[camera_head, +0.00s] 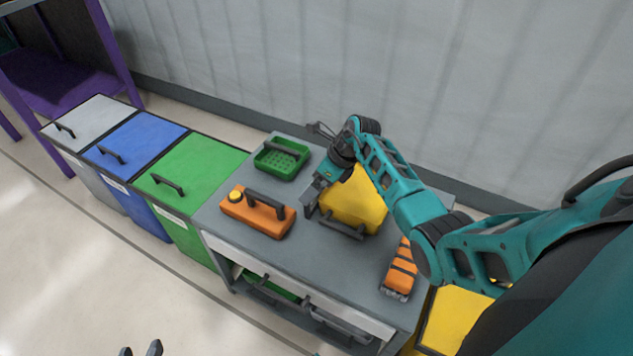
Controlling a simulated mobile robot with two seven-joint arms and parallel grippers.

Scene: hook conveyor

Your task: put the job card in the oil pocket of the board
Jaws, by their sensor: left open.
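I cannot make out the job card or the board with the oil pocket in the head view. My left gripper (140,350) shows only as two dark fingertips at the bottom edge, spread apart over pale floor, with nothing seen between them. My teal right arm reaches in from the right over a grey workbench (215,222). Its dark gripper (311,203) is above the bench, between an orange case (245,220) and a yellow case (350,200). The arm partly covers the yellow case. I cannot tell whether the right fingers are parted.
A green basket (275,165) and an orange tool (398,275) with dark bands also lie on the bench. Grey (95,115), blue (140,138) and green (200,168) lidded bins stand to its left. A purple shelf (75,85) is at upper left. Floor is clear at lower left.

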